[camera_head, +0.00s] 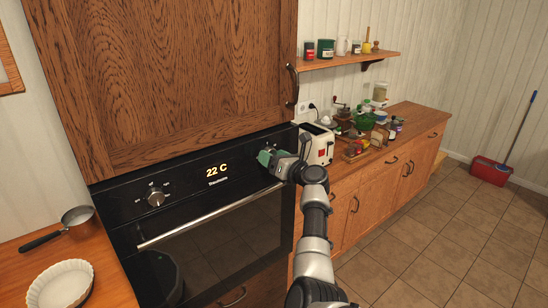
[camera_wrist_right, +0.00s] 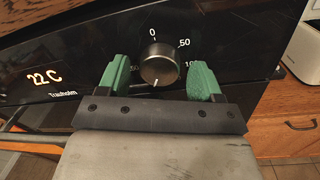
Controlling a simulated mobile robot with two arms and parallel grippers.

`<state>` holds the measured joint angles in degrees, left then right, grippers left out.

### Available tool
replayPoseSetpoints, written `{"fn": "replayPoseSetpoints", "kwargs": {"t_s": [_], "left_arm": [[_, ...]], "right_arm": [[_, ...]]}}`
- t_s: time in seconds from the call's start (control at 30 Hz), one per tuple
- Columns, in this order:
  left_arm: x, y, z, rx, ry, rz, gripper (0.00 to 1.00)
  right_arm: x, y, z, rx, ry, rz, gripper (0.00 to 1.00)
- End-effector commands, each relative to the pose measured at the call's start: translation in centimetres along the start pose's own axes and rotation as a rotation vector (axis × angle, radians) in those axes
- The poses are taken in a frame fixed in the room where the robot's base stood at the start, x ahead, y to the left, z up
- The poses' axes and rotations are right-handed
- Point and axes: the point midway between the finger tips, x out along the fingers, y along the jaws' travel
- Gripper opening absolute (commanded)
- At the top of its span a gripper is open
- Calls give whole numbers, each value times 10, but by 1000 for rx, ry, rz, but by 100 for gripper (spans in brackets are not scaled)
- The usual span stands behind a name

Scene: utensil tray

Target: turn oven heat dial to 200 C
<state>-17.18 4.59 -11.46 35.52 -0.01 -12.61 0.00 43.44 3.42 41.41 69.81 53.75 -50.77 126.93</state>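The black oven (camera_head: 215,180) has a lit display (camera_head: 216,170) reading 22 C; it also shows in the right wrist view (camera_wrist_right: 45,77). The round metal heat dial (camera_wrist_right: 160,64) sits right of the display, with 0 printed above it and 50 and 100 on its right. A pale mark on the dial points down, slightly left; lower numbers are hidden by my gripper. My right gripper (camera_wrist_right: 159,80) is open, its green fingers on either side of the dial with small gaps. In the head view my right gripper (camera_head: 268,156) mostly covers the dial. My left gripper is not in view.
A second knob (camera_head: 156,197) is on the panel's left. The oven handle (camera_head: 205,217) runs below. A white toaster (camera_head: 317,146) stands close right of my gripper. A saucepan (camera_head: 76,216) and white dish (camera_head: 61,285) are on the left counter.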

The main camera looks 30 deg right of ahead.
Motion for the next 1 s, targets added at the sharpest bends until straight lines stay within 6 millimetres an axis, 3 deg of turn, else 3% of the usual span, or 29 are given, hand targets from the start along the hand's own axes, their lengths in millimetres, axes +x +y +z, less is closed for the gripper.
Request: {"fn": "replayPoseSetpoints", "kwargs": {"t_s": [0.43,1.0], "left_arm": [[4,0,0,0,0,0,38],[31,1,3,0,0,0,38]], "right_arm": [[-10,-1,0,-2,-5,-2,68],[-98,-1,-1,-2,-3,-2,68]]}}
